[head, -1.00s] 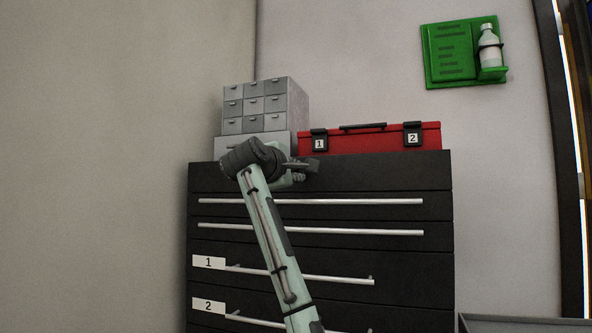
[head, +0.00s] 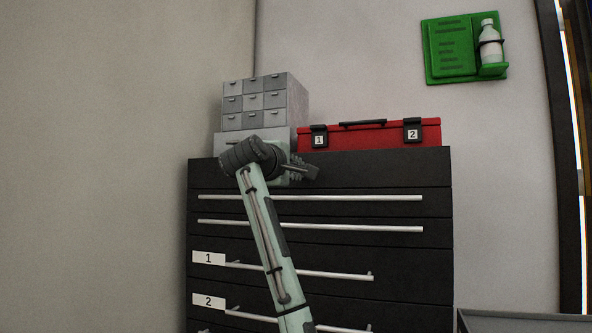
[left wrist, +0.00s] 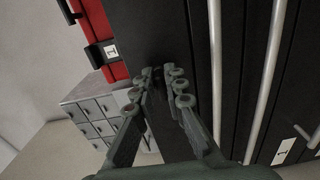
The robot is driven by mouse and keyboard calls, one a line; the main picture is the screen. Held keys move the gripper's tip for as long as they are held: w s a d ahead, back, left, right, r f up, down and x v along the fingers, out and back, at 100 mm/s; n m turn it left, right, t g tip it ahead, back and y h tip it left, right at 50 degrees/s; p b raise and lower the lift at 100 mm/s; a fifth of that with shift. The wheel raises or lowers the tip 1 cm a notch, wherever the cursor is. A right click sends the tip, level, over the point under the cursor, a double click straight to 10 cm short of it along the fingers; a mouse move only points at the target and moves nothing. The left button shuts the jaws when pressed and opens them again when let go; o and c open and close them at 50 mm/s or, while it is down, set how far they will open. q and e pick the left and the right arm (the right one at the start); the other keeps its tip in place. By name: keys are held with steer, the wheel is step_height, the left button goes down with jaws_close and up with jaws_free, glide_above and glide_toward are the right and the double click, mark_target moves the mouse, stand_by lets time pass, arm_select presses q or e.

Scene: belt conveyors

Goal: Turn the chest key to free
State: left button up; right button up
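The chest is a black drawer cabinet (head: 400,176) with long silver handles; it also shows in the left wrist view (left wrist: 180,20). No key can be clearly made out in the head view. My left gripper (head: 312,171) is at the cabinet's upper front, left of its middle. In the left wrist view its two fingers (left wrist: 162,76) stand a little apart and point at the black top panel. A small dark shape shows between them, too dark to tell whether it is the key or whether the fingers touch it. My right gripper is not in view.
A red toolbox (head: 370,138) with latches marked 1 and 2 and a grey small-drawer unit (head: 257,103) stand on the cabinet. A green board (head: 450,52) with a white bottle (head: 490,47) hangs on the wall. A grey edge (head: 520,322) shows at lower right.

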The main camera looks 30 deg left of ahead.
arm_select(q)
steer(key=shift+o, duration=1.4)
steer(key=v, duration=1.2)
